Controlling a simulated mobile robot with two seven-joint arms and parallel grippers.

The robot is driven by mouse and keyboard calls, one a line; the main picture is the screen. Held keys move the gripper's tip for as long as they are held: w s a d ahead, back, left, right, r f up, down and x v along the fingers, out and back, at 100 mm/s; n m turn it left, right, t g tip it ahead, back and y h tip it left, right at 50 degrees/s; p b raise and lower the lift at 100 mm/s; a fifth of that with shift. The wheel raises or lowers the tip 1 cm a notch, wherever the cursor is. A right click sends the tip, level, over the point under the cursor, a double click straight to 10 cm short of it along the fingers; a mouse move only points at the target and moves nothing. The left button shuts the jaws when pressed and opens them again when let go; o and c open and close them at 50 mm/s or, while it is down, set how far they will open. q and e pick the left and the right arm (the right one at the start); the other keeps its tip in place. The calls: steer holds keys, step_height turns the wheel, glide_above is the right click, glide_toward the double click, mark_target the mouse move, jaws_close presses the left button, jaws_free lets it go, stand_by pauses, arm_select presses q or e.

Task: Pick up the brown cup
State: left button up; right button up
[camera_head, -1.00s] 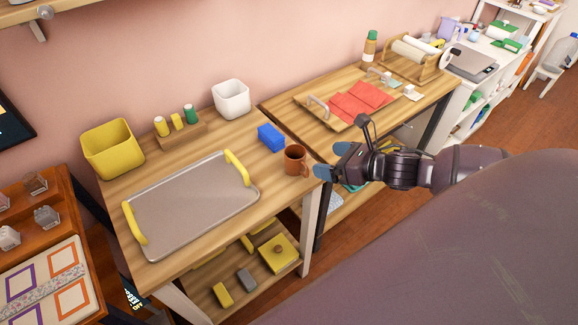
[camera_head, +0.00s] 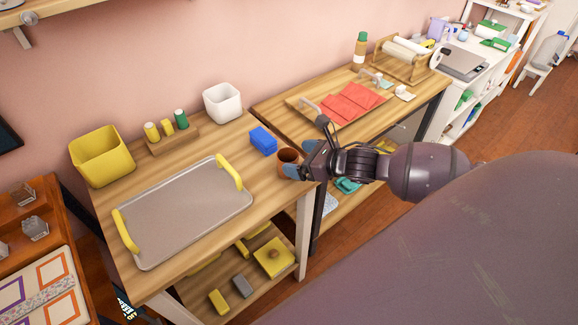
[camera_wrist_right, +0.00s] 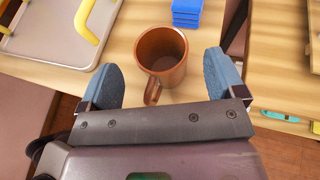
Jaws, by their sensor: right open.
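The brown cup (camera_head: 287,160) stands upright near the right front corner of the wooden table. My right gripper (camera_head: 299,160) has come in from the right and covers part of it in the head view. In the right wrist view the cup (camera_wrist_right: 162,55) lies ahead of and between the two blue fingertips of my right gripper (camera_wrist_right: 163,75), with its handle toward the palm. The fingers are open, with a gap to the cup on each side. My left gripper is not in view.
A blue block (camera_head: 263,140) sits just behind the cup; it also shows in the right wrist view (camera_wrist_right: 187,12). A grey tray (camera_head: 185,215) with yellow handles lies left. A second table (camera_head: 275,100) with red cloth stands at the right.

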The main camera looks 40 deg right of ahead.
mark_target(280, 155)
steer(key=shift+x, duration=1.8)
steer(key=shift+c, duration=0.5)
steer(key=c, duration=1)
steer(key=shift+r, duration=0.1)
